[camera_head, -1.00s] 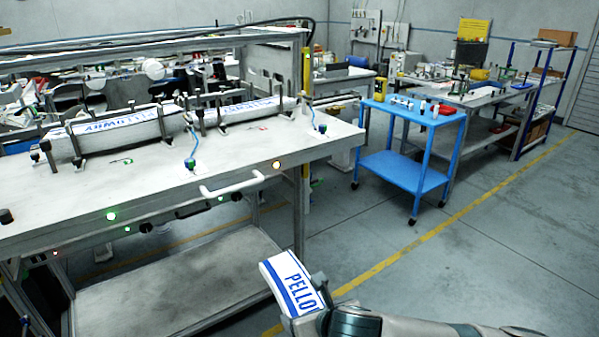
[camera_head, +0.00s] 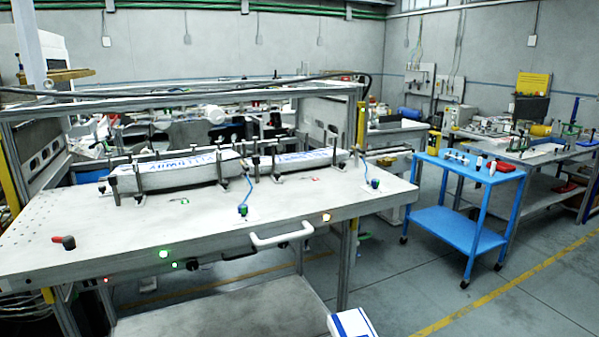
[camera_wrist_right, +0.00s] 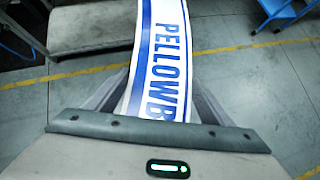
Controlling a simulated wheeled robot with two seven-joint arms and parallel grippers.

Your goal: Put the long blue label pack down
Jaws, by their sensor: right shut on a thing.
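In the head view only the pack's end (camera_head: 351,322) shows at the bottom edge, in front of the white workbench (camera_head: 330,205). My right gripper is out of sight in the head view. My left gripper is in neither view.
Two label stacks (camera_head: 175,172) (camera_head: 305,160) stand between upright posts on the workbench. A handle (camera_head: 282,236) juts from the front edge. A blue cart (camera_head: 455,228) stands at the right.

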